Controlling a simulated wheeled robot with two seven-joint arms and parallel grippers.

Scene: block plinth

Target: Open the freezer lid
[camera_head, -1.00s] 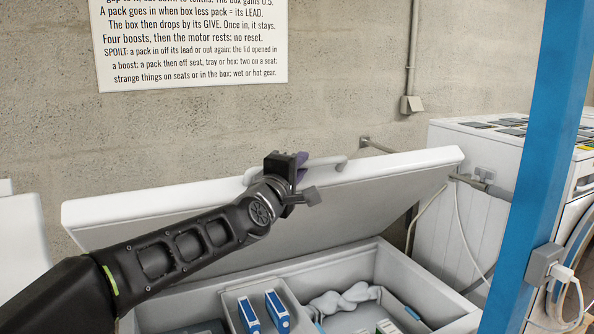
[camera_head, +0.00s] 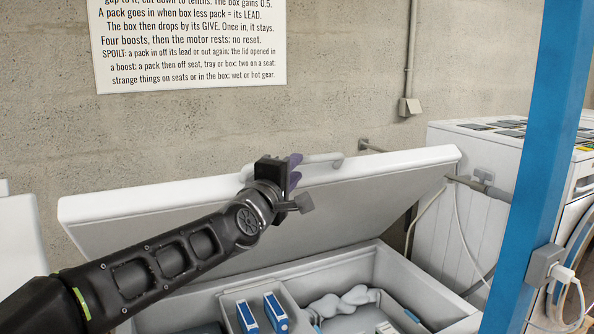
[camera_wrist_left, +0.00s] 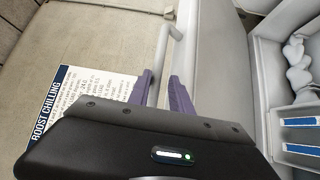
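The white freezer lid (camera_head: 390,185) stands tilted up over the chest freezer (camera_head: 455,318), so the inside shows below it. A light grey bar handle (camera_head: 322,160) runs along the lid's upper edge; it also shows in the left wrist view (camera_wrist_left: 162,45). My left gripper (camera_head: 294,172) is at this handle, its purple fingers apart. In the left wrist view, the fingers of my left gripper (camera_wrist_left: 162,85) are spread with the bar running down toward the gap between them. I cannot tell whether they touch it. My right gripper is not in view.
Inside the freezer are blue-and-white packs (camera_head: 276,312) in a tray and a lumpy grey object (camera_head: 342,302). A blue post (camera_head: 545,160) stands at the right before a white machine (camera_head: 470,225). A printed sign (camera_head: 190,50) hangs on the wall behind.

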